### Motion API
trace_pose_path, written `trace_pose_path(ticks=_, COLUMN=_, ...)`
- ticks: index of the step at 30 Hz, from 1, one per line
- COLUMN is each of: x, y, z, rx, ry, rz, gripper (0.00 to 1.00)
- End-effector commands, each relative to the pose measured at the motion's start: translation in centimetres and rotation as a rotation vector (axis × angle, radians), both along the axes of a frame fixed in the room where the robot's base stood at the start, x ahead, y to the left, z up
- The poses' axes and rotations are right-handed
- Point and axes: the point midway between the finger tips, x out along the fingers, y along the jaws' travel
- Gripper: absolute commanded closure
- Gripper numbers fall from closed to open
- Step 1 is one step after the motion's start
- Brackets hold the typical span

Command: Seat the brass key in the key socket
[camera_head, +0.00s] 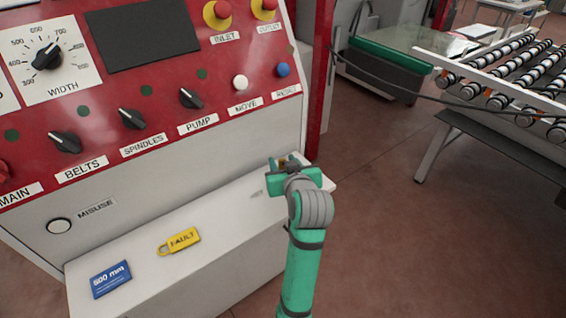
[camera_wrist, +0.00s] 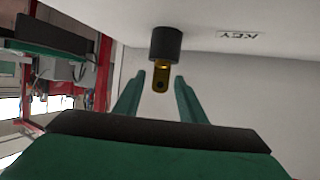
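In the wrist view the brass key (camera_wrist: 161,78) sticks out of the round black key socket (camera_wrist: 165,43) on the pale panel. Its holed end points toward my gripper, and its other end is hidden inside the socket. My gripper (camera_wrist: 158,85) is open, with one green finger on each side of the key's free end. A gap shows between each finger and the key. In the head view my gripper (camera_head: 293,176) is at the right end of the white ledge and covers most of the socket area.
A KEY label (camera_wrist: 239,35) is beside the socket. A yellow FAULT tag (camera_head: 180,241) and a blue 500 mm card (camera_head: 110,279) lie on the ledge (camera_head: 225,212). The red control panel (camera_head: 130,95) rises behind. A roller conveyor (camera_head: 510,75) stands at right, with open floor between.

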Motion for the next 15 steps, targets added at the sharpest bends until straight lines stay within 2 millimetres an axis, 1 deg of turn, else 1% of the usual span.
trace_pose_path(ticks=3, x=0.0, y=0.0, z=0.3, rx=0.000, ry=-0.002, rz=0.000, gripper=0.63)
trace_pose_path(ticks=7, x=-1.2, y=-0.4, z=0.8, rx=0.000, ry=-0.002, rz=-0.001, gripper=0.63)
trace_pose_path(ticks=11, x=-3.3, y=-0.9, z=1.8, rx=-0.001, ry=-0.004, rz=-0.002, gripper=0.63)
trace_pose_path(ticks=15, x=-5.9, y=-1.5, z=2.9, rx=0.000, ry=-0.004, rz=-0.003, gripper=0.63)
